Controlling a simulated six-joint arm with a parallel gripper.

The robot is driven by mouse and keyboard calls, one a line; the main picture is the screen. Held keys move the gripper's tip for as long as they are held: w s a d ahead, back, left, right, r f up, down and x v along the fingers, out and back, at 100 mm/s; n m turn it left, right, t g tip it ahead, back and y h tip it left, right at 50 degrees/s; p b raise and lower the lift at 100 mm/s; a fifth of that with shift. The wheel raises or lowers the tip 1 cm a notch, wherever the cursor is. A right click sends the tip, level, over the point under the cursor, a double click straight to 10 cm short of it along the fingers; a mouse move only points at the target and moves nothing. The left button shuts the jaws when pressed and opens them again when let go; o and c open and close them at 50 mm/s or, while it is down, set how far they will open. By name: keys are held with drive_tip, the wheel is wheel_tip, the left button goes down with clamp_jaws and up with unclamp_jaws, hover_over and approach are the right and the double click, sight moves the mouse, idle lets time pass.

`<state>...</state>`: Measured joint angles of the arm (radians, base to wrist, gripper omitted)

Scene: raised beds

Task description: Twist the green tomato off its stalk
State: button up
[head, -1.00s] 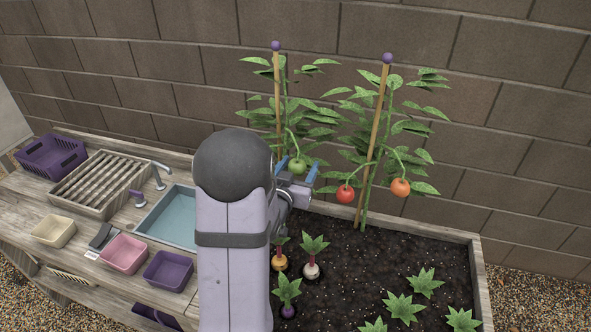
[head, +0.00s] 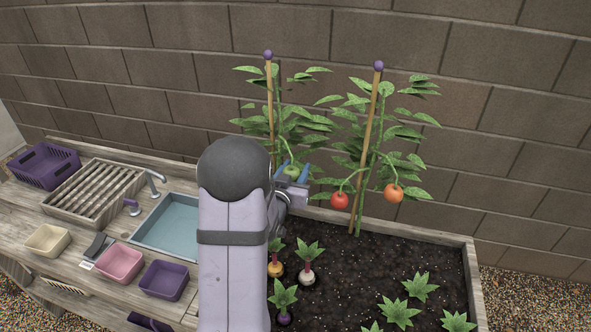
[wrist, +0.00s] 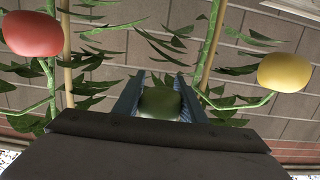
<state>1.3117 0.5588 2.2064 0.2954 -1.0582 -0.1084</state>
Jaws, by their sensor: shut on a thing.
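The green tomato (head: 291,171) is between the blue fingers of my gripper (head: 290,169), in front of the left staked plant. In the wrist view my gripper (wrist: 160,100) is shut on the green tomato (wrist: 160,103), with a finger on each side of it. Whether its stalk (head: 283,146) still joins the tomato cannot be made out. The stalk end is small and partly hidden by the fingers.
A red tomato (head: 339,200) and an orange tomato (head: 394,193) hang on the right plant. A yellow tomato (wrist: 285,72) shows in the wrist view. Wooden stakes (head: 371,130) and a block wall (head: 450,60) are close. Root vegetables (head: 307,277) grow in front.

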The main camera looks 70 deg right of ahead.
drive_tip(key=shift+w+m+b, duration=0.1)
drive_tip(key=shift+m+b, duration=1.9)
drive_tip(key=shift+m, duration=0.7)
idle(0.9)
drive_tip(key=shift+m+b, duration=1.95)
drive_tip(key=shift+m, duration=0.35)
idle(0.9)
drive_tip(key=shift+w+a+r, duration=0.1)
drive_tip(key=shift+r, duration=0.05)
idle(0.3)
